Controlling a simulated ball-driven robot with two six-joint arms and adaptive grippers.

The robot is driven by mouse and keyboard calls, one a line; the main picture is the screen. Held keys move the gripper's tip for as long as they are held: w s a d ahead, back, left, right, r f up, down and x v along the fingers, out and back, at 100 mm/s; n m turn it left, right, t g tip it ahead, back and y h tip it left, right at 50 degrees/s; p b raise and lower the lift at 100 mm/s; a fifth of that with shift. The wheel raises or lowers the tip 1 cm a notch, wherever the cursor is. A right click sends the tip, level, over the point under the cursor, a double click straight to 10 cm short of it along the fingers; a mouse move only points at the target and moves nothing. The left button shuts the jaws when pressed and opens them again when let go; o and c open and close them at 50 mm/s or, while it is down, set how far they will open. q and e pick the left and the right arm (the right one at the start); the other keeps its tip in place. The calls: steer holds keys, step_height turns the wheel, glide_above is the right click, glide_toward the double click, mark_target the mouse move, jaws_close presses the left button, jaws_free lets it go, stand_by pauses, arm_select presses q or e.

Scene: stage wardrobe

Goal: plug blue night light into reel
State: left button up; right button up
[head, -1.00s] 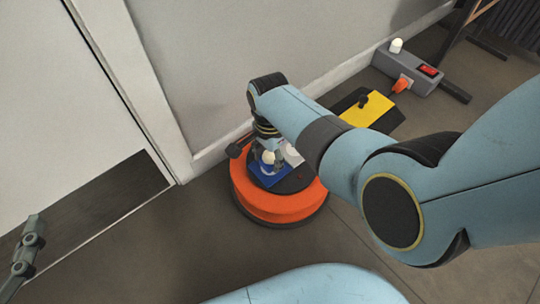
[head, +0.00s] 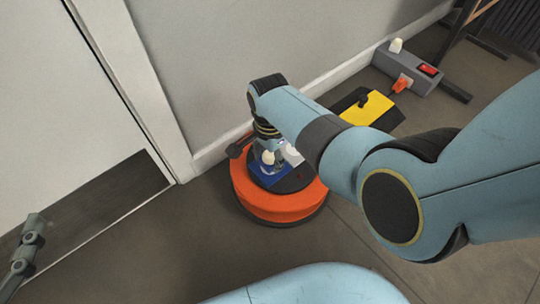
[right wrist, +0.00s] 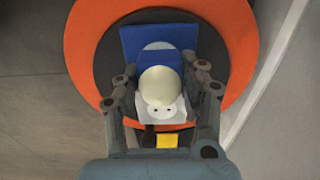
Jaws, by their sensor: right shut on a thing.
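The reel (head: 279,210), orange-rimmed with a dark hub, lies on the floor by the wall; its orange rim (right wrist: 84,55) also shows in the right wrist view. My right gripper (right wrist: 161,92) is over the hub, its fingers on either side of the blue night light (right wrist: 172,62), shut on it. The light's cream dome (right wrist: 160,85) faces the wrist camera; it also shows in the head view (head: 268,157). A blue panel (right wrist: 131,36) and a white two-hole face (right wrist: 173,112) lie below. The light's underside is hidden, so I cannot tell whether it is seated. Part of my left gripper (head: 28,246) shows at the left edge.
A grey power strip (head: 408,74) with a red switch, an orange plug (head: 402,83) and a white light (head: 396,45) stands along the wall. A yellow and black item (head: 367,107) lies behind my right arm. Floor left of the reel is clear.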

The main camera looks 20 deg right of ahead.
steer(key=shift+f, duration=0.5)
steer(key=o, duration=1.2)
steer(key=shift+c, duration=0.2)
steer(key=shift+r, duration=0.15)
